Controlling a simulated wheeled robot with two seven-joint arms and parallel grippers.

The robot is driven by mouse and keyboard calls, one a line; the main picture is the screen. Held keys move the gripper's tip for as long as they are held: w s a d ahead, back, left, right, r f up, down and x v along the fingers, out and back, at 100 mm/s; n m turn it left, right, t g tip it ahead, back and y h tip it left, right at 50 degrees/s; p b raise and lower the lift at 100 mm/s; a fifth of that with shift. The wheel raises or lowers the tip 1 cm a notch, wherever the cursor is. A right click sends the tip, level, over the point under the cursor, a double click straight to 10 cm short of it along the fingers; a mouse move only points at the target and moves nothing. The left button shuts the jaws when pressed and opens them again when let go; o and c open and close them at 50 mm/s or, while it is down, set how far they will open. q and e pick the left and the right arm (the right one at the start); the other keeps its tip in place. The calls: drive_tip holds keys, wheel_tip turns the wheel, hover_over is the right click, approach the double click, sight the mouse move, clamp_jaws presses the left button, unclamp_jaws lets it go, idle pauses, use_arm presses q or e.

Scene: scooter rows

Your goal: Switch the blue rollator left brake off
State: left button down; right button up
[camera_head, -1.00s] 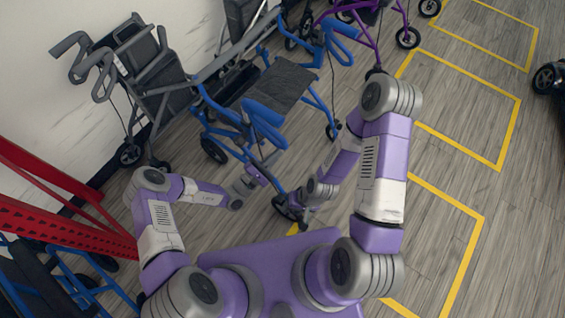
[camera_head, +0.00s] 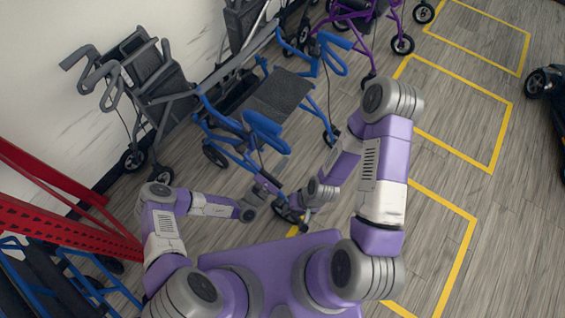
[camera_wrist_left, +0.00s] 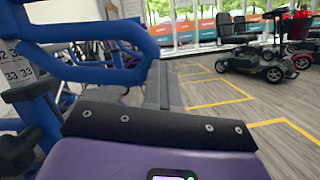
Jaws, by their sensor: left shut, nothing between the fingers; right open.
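The blue rollator (camera_head: 240,153) stands ahead of me with a dark seat (camera_head: 283,93). One blue handle (camera_head: 263,131) is near my arms and the other (camera_head: 331,52) is farther back. In the left wrist view a blue looped bar of the handle and brake lever area (camera_wrist_left: 85,73) fills the left side; the brake's setting cannot be told. My right gripper (camera_head: 299,219) is open, low near a front wheel (camera_head: 288,210).
A grey rollator (camera_head: 160,85) stands left, beside the wall. A purple rollator (camera_head: 375,18) is at the back. A red rack (camera_head: 65,222) stands at the left. Yellow-marked floor bays (camera_head: 455,110) at the right are mostly clear. Scooters (camera_wrist_left: 258,62) stand beyond.

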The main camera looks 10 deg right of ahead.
use_arm(q)
drive_tip(key=w+f+v, duration=0.1)
drive_tip(key=f+v, duration=0.1)
drive_tip(key=v, duration=1)
drive_tip(key=shift+a+f+b, duration=0.2)
drive_tip(key=shift+a+b, duration=0.1)
drive_tip(key=shift+a, duration=0.25)
